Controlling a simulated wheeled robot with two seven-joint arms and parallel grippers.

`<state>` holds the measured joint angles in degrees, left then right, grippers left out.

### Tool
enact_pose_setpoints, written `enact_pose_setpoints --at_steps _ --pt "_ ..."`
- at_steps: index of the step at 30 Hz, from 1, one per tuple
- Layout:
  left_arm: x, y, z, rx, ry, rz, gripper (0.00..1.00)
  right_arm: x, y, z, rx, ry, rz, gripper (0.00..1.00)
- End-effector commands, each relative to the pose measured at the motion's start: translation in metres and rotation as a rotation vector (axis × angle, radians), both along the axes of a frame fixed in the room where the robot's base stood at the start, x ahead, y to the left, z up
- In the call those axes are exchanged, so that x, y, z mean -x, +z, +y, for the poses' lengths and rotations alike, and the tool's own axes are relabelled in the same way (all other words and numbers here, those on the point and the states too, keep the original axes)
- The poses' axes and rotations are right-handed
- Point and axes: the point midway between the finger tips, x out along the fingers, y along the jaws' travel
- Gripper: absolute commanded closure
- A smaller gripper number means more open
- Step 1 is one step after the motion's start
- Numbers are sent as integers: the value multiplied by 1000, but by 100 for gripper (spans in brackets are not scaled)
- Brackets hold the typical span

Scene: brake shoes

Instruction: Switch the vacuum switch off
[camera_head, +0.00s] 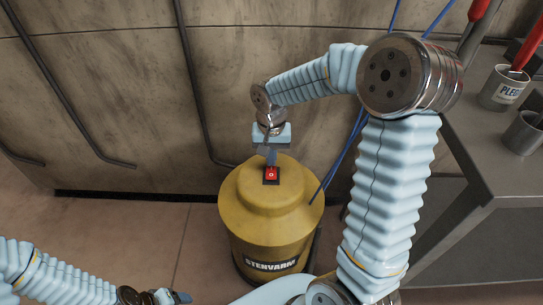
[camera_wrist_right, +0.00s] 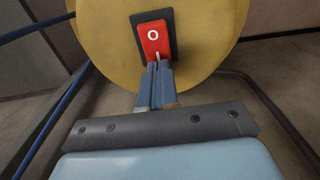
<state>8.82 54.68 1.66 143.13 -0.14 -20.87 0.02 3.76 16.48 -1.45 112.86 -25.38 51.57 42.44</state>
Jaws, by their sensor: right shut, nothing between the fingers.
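The vacuum (camera_head: 250,225) is a yellow canister with a "STENVARM" label, standing upright on the floor in the middle of the head view. Its red rocker switch (camera_head: 271,174) sits on top in a dark frame, with a white O mark visible. In the right wrist view the switch (camera_wrist_right: 153,38) is just beyond my right gripper (camera_wrist_right: 158,68). The right fingers are shut together and empty, their tips at the switch's near end, over the white line mark; I cannot tell whether they touch. My left gripper (camera_head: 172,297) is low at the bottom edge of the head view, its fingers unclear.
A grey workbench (camera_head: 480,140) stands at the right with metal cups (camera_head: 503,88) on it. Blue cables (camera_head: 345,150) run down beside the vacuum's right side. A stained wall (camera_head: 130,80) with dark pipes is behind. Floor left of the vacuum is clear.

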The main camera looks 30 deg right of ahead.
Motion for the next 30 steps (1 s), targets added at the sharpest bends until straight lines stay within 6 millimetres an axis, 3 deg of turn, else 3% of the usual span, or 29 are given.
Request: enact_pose_setpoints --at_steps 17,23,30 --pt "0 12 -1 1 -3 1 37 -1 16 -1 0 -1 -2 100" --pt "0 38 -1 4 -6 0 37 -5 53 -8 0 0 -4 100" --pt "0 30 -1 4 -6 1 37 -13 102 -13 0 0 -6 100"
